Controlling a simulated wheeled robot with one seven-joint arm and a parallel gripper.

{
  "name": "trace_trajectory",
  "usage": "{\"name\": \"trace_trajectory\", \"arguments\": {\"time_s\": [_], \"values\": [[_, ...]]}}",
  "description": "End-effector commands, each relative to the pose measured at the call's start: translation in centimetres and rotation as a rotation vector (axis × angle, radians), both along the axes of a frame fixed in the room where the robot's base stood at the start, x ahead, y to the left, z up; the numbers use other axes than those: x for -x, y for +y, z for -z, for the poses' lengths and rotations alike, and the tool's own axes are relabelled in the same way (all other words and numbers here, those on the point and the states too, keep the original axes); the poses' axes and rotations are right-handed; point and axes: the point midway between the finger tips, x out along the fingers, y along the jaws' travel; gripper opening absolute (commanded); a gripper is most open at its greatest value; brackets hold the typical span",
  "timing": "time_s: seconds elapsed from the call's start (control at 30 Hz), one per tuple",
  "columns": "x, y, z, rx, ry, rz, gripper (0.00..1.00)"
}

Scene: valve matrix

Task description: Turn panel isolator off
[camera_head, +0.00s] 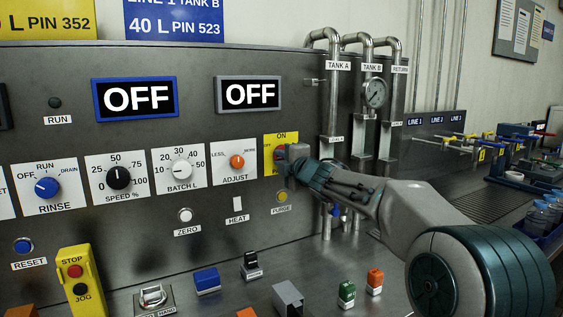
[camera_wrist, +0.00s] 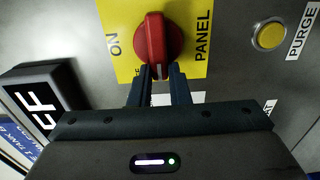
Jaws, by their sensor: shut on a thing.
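The panel isolator is a red rotary knob (camera_wrist: 152,38) on a yellow plate (camera_wrist: 193,14) marked ON and PANEL in the wrist view. Its white pointer mark faces down in that view, away from the ON label, toward partly hidden lettering beside my fingers. My gripper (camera_wrist: 162,74) has its two dark fingers close together on the knob's pointer end. In the head view the yellow plate (camera_head: 268,140) shows ON at its top. My gripper (camera_head: 289,160) covers much of the knob (camera_head: 279,154) there.
A yellow PURGE button (camera_head: 282,196) sits just below the isolator, and the orange ADJUST knob (camera_head: 237,161) is to its left. Two displays read OFF (camera_head: 134,98) and OFF (camera_head: 249,95). Vertical pipes with a gauge (camera_head: 375,92) stand to the right.

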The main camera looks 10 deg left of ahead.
Motion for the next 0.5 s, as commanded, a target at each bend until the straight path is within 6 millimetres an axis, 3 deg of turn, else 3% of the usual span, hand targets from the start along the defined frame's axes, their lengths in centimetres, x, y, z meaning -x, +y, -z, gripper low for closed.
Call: {"name": "trace_trajectory", "arguments": {"time_s": [0.43,0.47,0.5], "values": [[0.02,0.1,0.28,0.011,-0.003,-0.002,0.0],[0.02,0.09,0.28,0.011,-0.003,-0.002,0.22],[0.02,0.08,0.27,0.011,-0.003,-0.002,0.33]]}}
